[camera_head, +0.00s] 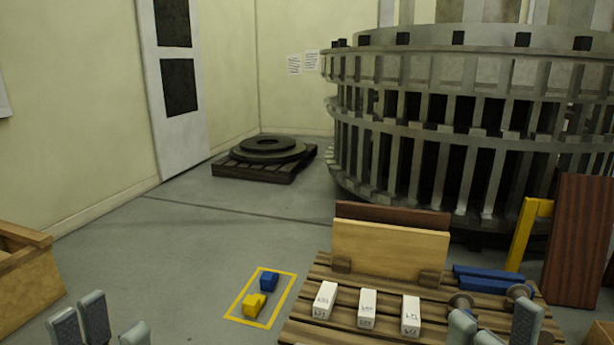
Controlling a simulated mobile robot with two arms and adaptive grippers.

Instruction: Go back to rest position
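My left gripper (106,320) shows at the bottom left edge, its grey fingertips pointing up and standing apart with nothing between them. My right gripper (494,325) shows at the bottom right, in front of the right part of a slatted wooden pallet (302,316). Its fingers also stand apart, and I see no object held in them. The palms and most of both arms are below the picture.
On the pallet are three white labelled blocks (367,308), an upright wooden board (390,250), blue bars (488,280) and round brown parts (519,291). A yellow floor outline (237,297) holds a blue piece (269,281) and a yellow piece (254,305). A wooden crate (30,290) stands left.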

